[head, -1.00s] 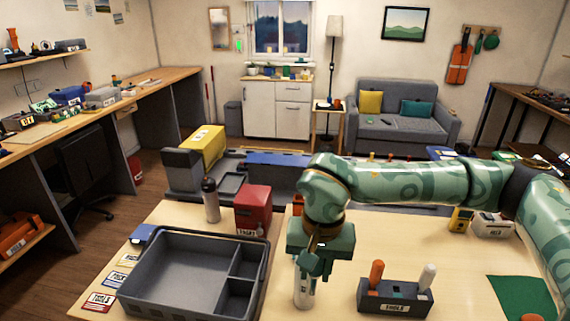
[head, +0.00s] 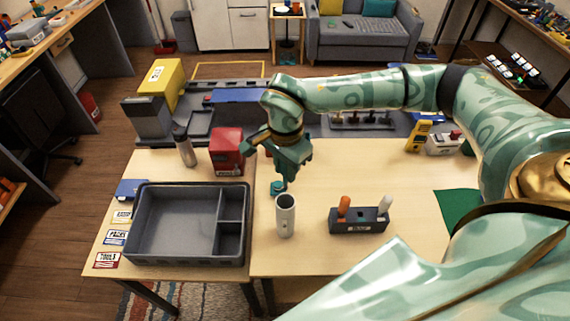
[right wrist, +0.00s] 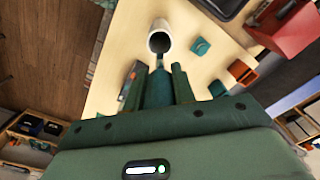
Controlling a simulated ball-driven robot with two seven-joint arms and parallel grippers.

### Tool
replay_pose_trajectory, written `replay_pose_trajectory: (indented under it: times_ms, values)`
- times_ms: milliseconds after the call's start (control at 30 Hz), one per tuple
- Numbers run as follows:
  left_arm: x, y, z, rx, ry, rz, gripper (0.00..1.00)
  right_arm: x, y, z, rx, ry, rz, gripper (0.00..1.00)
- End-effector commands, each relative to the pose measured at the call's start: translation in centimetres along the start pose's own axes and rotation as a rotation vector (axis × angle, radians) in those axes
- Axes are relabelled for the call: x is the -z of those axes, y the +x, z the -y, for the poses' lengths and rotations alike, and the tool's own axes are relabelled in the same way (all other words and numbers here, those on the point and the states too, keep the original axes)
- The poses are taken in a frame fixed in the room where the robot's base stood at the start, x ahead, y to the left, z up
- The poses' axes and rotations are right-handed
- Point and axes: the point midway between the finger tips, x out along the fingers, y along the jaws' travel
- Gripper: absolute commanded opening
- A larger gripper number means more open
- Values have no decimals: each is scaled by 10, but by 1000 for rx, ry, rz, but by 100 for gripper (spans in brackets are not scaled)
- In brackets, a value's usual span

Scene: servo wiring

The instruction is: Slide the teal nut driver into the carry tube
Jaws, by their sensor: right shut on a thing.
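The carry tube (head: 285,217), a pale upright cylinder with a dark open top, stands on the table right of the grey tray. My right gripper (head: 291,178) is just above and behind it, apart from it. In the right wrist view, the gripper (right wrist: 158,82) is shut on the teal nut driver (right wrist: 158,90), which points toward the tube's mouth (right wrist: 160,40). The driver appears outside the tube; the exact gap is unclear. A small teal cap-like piece (head: 277,187) lies behind the tube, and shows beside it in the wrist view (right wrist: 201,46). My left gripper is out of view.
The grey tray (head: 128,230) is left of the tube, and the red box (head: 227,153) behind the tray. A dark holder (head: 358,226) with orange and white handles is at the right. A green mat (head: 455,208) lies further right. The table between is clear.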

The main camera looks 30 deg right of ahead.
Motion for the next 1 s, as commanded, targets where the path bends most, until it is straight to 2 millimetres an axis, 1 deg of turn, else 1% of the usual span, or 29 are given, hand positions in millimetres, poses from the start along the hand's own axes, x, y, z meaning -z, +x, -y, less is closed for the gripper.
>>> replay_pose_trajectory:
  times_ms: [33,300,1000]
  values:
    - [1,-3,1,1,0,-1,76,0,-2,0,0,-1,0,2]
    - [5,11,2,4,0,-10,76,0,18,0,0,-1,0,2]
    - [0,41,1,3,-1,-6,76,0,69,0,0,-1,0,2]
